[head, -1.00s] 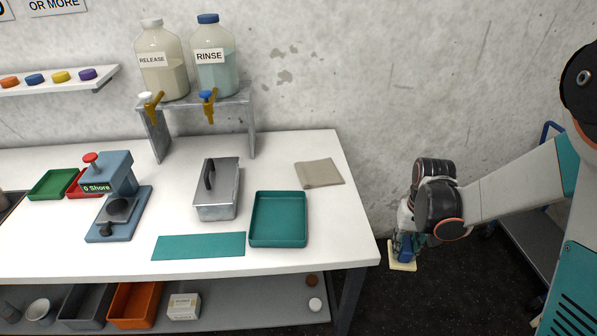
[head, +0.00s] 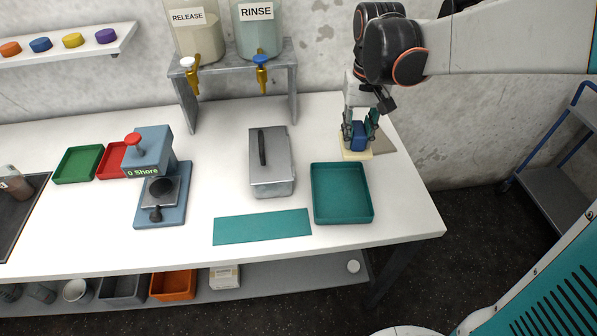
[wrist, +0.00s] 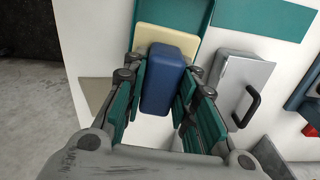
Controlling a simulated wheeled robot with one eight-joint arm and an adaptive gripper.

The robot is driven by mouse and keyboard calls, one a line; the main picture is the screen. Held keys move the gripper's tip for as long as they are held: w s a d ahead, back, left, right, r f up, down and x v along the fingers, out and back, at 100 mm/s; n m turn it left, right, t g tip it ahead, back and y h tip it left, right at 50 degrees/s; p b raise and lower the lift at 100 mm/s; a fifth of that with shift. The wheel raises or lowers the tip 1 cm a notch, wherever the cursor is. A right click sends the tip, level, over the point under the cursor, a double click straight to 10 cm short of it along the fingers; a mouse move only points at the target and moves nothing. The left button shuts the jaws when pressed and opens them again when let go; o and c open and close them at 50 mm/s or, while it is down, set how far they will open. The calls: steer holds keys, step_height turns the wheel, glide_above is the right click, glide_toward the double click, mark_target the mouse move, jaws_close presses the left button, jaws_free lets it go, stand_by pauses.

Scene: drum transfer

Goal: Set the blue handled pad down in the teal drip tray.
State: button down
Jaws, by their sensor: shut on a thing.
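The blue handled pad (head: 357,136) has a blue block handle on a pale yellow pad. It also shows in the wrist view (wrist: 163,85), with its yellow end (wrist: 165,38) beyond the handle. My gripper (head: 361,127) has its teal fingers closed on the blue handle, which also shows between the fingers in the wrist view. The pad is over the back right of the white table, in front of the grey-beige cloth; its exact height is unclear. The teal drip tray (head: 342,219) stands empty on the table, nearer the front than the pad.
A grey metal box with a black handle (head: 271,184) stands left of the tray. A flat teal mat (head: 262,227) lies in front of it. The beige cloth (head: 385,144) is partly hidden behind the pad. The table's right edge is close to the tray.

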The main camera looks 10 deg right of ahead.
steer(key=shift+a+r, duration=0.4)
steer(key=shift+a, duration=0.2)
steer(key=shift+a+f, duration=0.2)
steer(key=shift+a, duration=0.05)
steer(key=b, duration=0.7)
glide_above(339, 194)
step_height(339, 194, down, 19)
steer(key=shift+s+f, duration=0.1)
steer(key=shift+f, duration=0.05)
steer(key=shift+f, duration=0.25)
steer(key=c, duration=1.3)
jaws_free()
steer(key=shift+r, duration=0.1)
